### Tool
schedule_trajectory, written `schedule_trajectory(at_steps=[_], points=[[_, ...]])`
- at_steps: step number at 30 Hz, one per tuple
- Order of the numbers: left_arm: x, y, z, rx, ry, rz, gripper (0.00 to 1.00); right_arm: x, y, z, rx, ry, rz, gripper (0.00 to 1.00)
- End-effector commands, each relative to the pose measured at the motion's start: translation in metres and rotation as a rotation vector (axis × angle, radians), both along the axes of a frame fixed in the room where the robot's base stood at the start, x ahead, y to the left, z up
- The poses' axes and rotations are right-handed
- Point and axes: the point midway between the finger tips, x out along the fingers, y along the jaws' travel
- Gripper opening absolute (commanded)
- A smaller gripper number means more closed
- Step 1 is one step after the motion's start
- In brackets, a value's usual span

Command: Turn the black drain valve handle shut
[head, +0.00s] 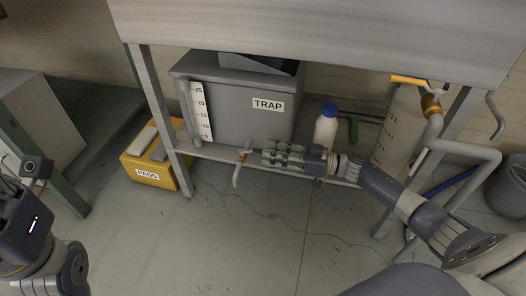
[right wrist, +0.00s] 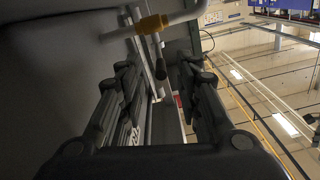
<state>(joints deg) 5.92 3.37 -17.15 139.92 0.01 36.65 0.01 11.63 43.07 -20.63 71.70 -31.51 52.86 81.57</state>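The grey box labelled TRAP (head: 226,112) stands on the low shelf under the bench. A small brass drain valve (head: 244,152) with a pale bent spout (head: 237,176) sits at its lower front. My right gripper (head: 266,156) is just right of this valve and points left at it. In the right wrist view its two fingers (right wrist: 160,95) are spread apart. The black handle (right wrist: 159,66) shows ahead, near the gap between the fingertips, below the brass valve body (right wrist: 151,24). I see no grip on it. In the head view the handle is hard to make out. My left gripper's fingers are not in view.
A yellow PADS box (head: 149,176) is on the floor at left. A white bottle with a blue cap (head: 325,128) stands right of the trap. A yellow-handled valve (head: 409,81) and pipes are at right. The front floor is clear.

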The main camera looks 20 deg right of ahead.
Motion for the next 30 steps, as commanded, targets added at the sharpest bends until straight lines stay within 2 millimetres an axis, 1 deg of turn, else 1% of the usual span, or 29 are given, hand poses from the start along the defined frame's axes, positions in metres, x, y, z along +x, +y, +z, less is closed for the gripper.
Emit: schedule_trajectory(at_steps=[1,6,9,12,17,30], points=[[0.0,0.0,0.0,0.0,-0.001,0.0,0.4,-0.008,-0.011,-0.001,-0.004,0.003,-0.002,0.32],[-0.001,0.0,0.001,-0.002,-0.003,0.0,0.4,-0.029,-0.039,-0.002,-0.004,0.004,-0.001,0.32],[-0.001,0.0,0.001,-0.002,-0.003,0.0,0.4,-0.039,-0.051,-0.001,-0.004,0.004,-0.001,0.32],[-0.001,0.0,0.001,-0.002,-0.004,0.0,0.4,-0.045,-0.06,-0.001,-0.002,0.003,0.0,0.32],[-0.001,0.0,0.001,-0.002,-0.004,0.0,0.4,-0.049,-0.065,0.0,-0.001,0.001,0.0,0.32],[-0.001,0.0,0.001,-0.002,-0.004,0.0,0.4,-0.049,-0.065,0.0,-0.001,0.001,0.0,0.32]])
